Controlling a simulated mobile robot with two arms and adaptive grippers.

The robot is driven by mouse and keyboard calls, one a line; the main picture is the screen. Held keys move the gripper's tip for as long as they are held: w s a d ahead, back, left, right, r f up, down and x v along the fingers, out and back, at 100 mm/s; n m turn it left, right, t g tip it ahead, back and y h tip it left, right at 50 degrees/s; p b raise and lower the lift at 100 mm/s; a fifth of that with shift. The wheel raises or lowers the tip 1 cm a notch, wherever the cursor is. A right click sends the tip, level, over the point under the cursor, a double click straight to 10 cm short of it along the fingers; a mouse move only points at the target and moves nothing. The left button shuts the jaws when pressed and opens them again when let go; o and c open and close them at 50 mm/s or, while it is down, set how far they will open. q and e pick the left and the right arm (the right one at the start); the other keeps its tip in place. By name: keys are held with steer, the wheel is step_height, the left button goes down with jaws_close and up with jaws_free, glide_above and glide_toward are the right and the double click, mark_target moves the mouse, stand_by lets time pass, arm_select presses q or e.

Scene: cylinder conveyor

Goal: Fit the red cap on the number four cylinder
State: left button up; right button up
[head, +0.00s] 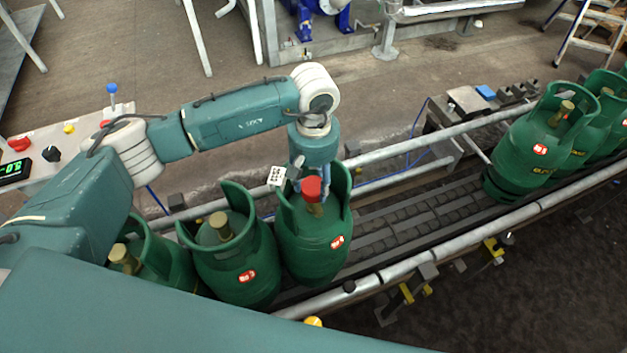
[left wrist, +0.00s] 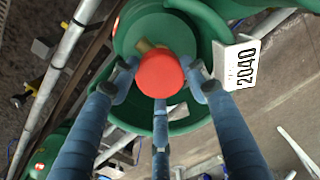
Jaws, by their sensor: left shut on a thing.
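The red cap (head: 312,189) is held in my left gripper (head: 311,182), over the brass valve (head: 315,209) of the green cylinder (head: 312,248) nearest the belt's gap. In the left wrist view, the blue fingers of the gripper (left wrist: 160,78) close around the cap (left wrist: 159,74). The valve (left wrist: 146,46) shows past the cap's upper left edge there. I cannot tell whether the cap touches the valve. That cylinder has a red label (head: 337,242), its number too small to read surely. My right gripper is not in view.
Two more green cylinders (head: 240,262) (head: 160,262) stand left of this one, with bare valves. Several others (head: 540,150) stand at the far right. The belt (head: 415,225) between is empty. Metal rails (head: 400,268) run along it. A control panel (head: 50,150) is at left.

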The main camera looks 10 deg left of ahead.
mark_target(314, 186)
arm_select(q)
steer(key=shift+f+b, duration=0.3)
steer(key=shift+f, duration=0.1)
steer(key=o, duration=1)
steer(key=shift+r, duration=0.1)
step_height(314, 186, up, 12)
steer(key=shift+f, duration=0.1)
